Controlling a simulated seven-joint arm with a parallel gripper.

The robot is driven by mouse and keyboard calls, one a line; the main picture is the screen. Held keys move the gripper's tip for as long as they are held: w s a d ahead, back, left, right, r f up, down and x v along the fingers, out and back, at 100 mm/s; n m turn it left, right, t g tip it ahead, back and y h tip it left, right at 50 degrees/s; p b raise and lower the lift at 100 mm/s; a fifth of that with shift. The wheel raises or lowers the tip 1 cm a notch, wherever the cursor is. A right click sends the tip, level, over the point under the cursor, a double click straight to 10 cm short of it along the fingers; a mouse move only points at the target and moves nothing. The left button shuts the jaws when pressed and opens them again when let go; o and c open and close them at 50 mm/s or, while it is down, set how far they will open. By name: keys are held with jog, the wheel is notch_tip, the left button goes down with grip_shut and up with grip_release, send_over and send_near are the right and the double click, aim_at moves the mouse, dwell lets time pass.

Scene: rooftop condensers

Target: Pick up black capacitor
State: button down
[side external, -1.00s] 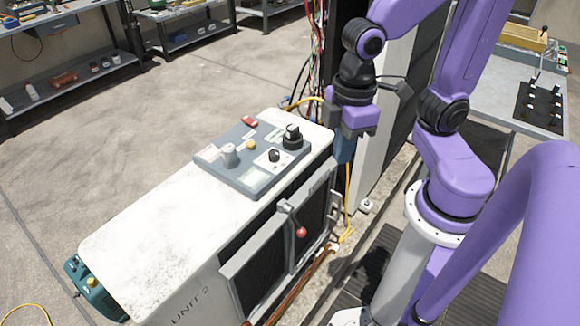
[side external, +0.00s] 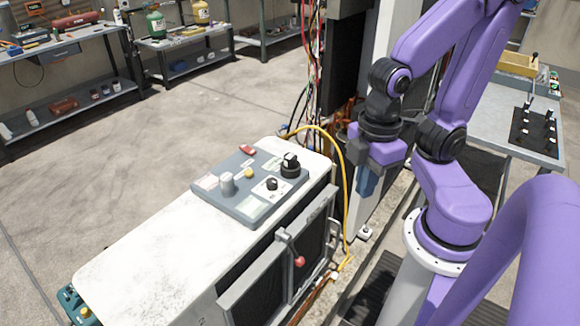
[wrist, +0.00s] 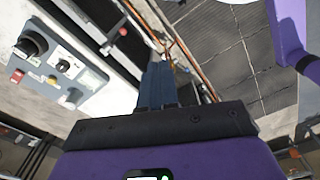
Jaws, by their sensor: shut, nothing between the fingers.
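I cannot clearly make out a black capacitor. The black pieces on the grey panel (side external: 240,207) look like knobs: a large one (side external: 290,166) at its right end and a small one (side external: 271,184) nearer the front. In the wrist view the large black knob (wrist: 32,44) and the small black knob (wrist: 72,97) are at the left. My gripper (side external: 366,187) is shut and empty, pointing down to the right of the white unit, clear of the panel. Its blue fingers also show together in the wrist view (wrist: 157,72).
The white unit (side external: 130,240) has an open front door with a red-knobbed lever (side external: 299,261). A yellow cable (side external: 343,170) arcs between the unit and my gripper. A tall cabinet with loose wires stands behind. A grey table (side external: 485,130) is at the right; workbenches line the back.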

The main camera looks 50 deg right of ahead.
jog(key=c, duration=0.5)
grip_release()
jog(key=shift+c, duration=0.2)
jog(key=w+m, duration=0.7)
jog(key=w, duration=0.3)
jog(key=m, duration=1.7)
send_over(290, 156)
jog(key=f, duration=0.1)
notch_tip(290, 156, down, 17)
jog(key=shift+f, duration=0.1)
